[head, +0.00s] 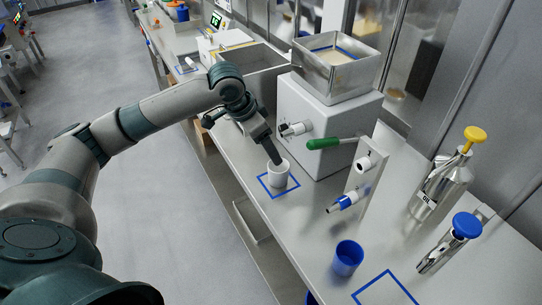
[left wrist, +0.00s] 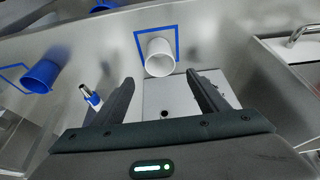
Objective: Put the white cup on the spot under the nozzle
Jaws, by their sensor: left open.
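The white cup (head: 279,177) stands upright inside a blue square outline (head: 264,188) on the counter, in front of the white machine (head: 316,112). The nozzle with a dark collar (head: 294,129) sticks out of that machine above and behind the cup. In the left wrist view the cup (left wrist: 160,60) lies just beyond my fingertips, and its blue outline (left wrist: 137,42) shows around its far side. My left gripper (left wrist: 161,80) is open and empty, its fingers close to the cup's rim; in the head view it (head: 276,161) partly overlaps the cup. My right gripper is out of view.
A blue-ringed nozzle (head: 342,203) projects from an upright plate to the right. A blue cup (head: 347,258) stands near a second blue outline (head: 377,279). A green lever (head: 325,143) juts from the machine. Dispensers with yellow (head: 475,134) and blue (head: 467,225) tops stand at right.

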